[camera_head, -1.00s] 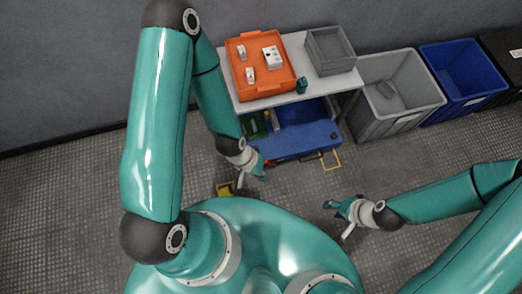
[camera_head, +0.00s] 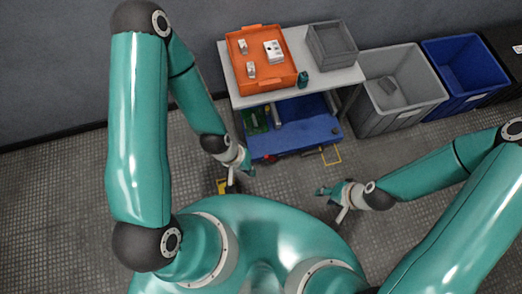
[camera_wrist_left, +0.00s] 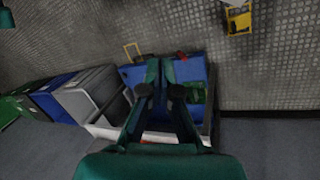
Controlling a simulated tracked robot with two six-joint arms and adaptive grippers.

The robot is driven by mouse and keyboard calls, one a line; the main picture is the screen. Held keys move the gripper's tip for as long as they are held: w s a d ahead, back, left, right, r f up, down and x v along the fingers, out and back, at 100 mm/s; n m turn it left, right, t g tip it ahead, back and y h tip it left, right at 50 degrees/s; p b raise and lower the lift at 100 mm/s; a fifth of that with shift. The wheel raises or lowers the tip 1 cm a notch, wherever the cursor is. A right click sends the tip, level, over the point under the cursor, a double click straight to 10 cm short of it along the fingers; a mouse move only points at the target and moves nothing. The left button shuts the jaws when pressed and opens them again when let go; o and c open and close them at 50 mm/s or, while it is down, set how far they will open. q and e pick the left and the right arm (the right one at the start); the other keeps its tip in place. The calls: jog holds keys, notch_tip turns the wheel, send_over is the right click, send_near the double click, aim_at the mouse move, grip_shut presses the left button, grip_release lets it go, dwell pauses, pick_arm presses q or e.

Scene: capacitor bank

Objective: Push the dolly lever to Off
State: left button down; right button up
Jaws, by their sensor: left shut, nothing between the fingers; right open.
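A blue dolly (camera_head: 300,142) stands under the grey table, and it also shows in the left wrist view (camera_wrist_left: 190,69). A small red piece (camera_head: 269,159) sits at its front edge, seen too in the left wrist view (camera_wrist_left: 181,54); I cannot tell for sure if this is the lever or how it is set. A yellow bar frame (camera_head: 331,155) sticks out at the dolly's front right. My left gripper (camera_head: 248,171) is shut and empty, left of the red piece and apart from it. My right gripper (camera_head: 321,191) is open and empty over the floor.
An orange tray (camera_head: 290,85) with small white parts and a grey crate (camera_head: 333,60) stand on the table (camera_head: 307,86). A grey bin (camera_head: 415,110) and a blue bin (camera_head: 470,85) stand right. A yellow object (camera_head: 222,186) lies on the floor near my left gripper.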

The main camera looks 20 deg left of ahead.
pick_arm(q)
jog(key=w+a+f+n+g+h+b, duration=0.1)
jog(key=a+f+n+h+b, duration=0.15)
jog(key=f+n+b, duration=0.7)
jog(key=w+a+f+n+g+h+b, duration=0.1)
jog(key=w+f+n+h+b, duration=0.15)
jog(key=f+b, duration=1.45)
jog(key=w+a+f+n+t+h+b, duration=0.1)
jog(key=w+a+f+n+t, duration=0.3)
jog(key=f, duration=0.5)
jog(key=w+a+f+n+t+h+b, duration=0.2)
jog(key=w+a+f+n+t+b, duration=0.2)
jog(key=f, duration=0.5)
jog(key=w+n+t, duration=0.1)
jog(key=w+n, duration=0.1)
jog(key=shift+w+f+t, duration=0.2)
jog(key=shift+w+t, duration=0.1)
jog(key=b, duration=0.3)
send_near(271, 158)
notch_tip(271, 158, down, 4)
jog(key=w+d, duration=0.3)
jog(key=shift+s+r, duration=0.1)
jog(key=shift+r, duration=0.1)
